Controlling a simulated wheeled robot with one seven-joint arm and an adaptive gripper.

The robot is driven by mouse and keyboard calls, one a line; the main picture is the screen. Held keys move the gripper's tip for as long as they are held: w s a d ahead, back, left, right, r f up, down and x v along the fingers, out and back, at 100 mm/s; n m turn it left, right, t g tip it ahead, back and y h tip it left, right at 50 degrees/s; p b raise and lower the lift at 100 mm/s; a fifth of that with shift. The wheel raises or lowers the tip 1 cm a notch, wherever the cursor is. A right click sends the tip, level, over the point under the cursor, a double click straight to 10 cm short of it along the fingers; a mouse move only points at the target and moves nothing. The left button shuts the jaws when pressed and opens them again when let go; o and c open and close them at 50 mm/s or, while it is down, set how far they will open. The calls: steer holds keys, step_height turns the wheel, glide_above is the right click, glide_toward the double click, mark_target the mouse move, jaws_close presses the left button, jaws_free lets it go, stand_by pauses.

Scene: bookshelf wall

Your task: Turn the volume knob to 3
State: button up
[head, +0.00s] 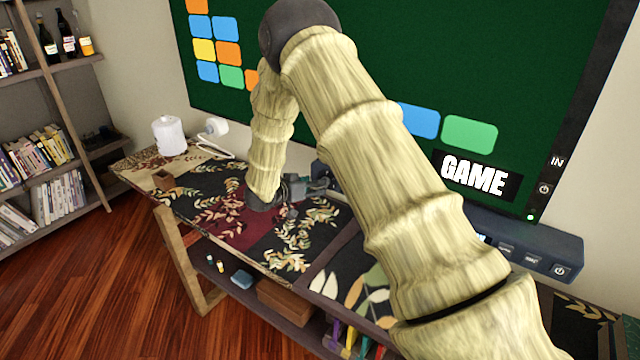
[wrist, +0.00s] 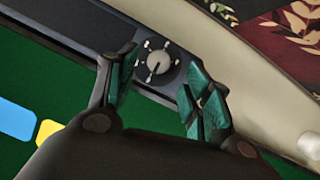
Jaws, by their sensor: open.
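The volume knob (wrist: 158,63) is a small round grey dial with a pointer line and pale marks around it, set in a dark bar-shaped panel. No readable numbers show beside it. My gripper (wrist: 162,58) is open, with one green-padded finger on each side of the knob in the wrist view. I cannot tell whether the pads touch it. In the head view my gripper (head: 300,188) is small and dark beside the panel, and my arm hides the knob. The panel's right part (head: 520,243) shows several buttons there.
A large green screen (head: 370,110) with coloured tiles is above the panel. A bookshelf (head: 55,130) stands far left; wooden floor (head: 110,285) is clear.

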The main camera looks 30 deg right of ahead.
steer(key=shift+p+x, duration=0.3)
steer(key=shift+x, duration=1.95)
steer(key=shift+c, duration=0.3)
steer(key=c, duration=0.9)
